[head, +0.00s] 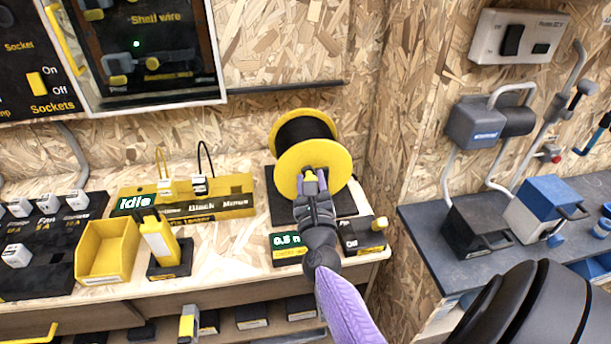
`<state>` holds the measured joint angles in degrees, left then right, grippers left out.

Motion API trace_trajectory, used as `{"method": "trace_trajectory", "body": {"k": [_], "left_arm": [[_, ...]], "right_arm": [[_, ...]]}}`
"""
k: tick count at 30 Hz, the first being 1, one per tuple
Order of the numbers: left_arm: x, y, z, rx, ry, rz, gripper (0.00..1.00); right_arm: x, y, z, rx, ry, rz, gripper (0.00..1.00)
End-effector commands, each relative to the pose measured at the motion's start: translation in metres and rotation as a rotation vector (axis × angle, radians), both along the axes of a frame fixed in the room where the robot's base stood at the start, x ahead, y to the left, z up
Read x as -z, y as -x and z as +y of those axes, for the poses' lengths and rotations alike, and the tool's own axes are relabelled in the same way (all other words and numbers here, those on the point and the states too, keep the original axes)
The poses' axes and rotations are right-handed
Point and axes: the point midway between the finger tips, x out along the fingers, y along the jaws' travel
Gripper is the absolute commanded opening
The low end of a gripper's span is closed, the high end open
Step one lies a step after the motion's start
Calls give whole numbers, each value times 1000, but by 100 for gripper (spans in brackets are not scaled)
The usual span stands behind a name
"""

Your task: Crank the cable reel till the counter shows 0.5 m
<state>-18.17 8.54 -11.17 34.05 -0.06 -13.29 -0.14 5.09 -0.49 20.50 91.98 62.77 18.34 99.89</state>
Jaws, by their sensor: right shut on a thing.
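The cable reel (288,165) has yellow round flanges with black cable wound between them, and it stands on a dark base on the wooden worktop. My right gripper (310,180) is in front of the reel's near flange, shut on the crank handle (309,175), which is mostly hidden by the fingers. The counter (287,240) is a small green display in front of the reel, and it reads 0.5 m. My left gripper is not in view.
A yellow bin (107,250) and a yellow-and-white device (160,240) stand to the left. A chipboard wall rises close behind and right of the reel.

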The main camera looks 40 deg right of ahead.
Motion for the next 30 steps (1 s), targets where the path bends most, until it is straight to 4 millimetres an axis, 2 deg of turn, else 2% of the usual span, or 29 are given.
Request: {"method": "trace_trajectory", "body": {"k": [12, 28, 29, 30], "left_arm": [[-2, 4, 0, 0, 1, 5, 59], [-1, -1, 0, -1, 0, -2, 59], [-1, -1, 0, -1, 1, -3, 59], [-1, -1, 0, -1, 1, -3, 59]], "right_arm": [[-3, 5, -8, 1, -138, -85, 0], [-3, 6, -9, 1, -156, -95, 0], [-3, 6, -9, 1, -155, -94, 47], [-3, 6, -9, 1, -155, -94, 56]]}}
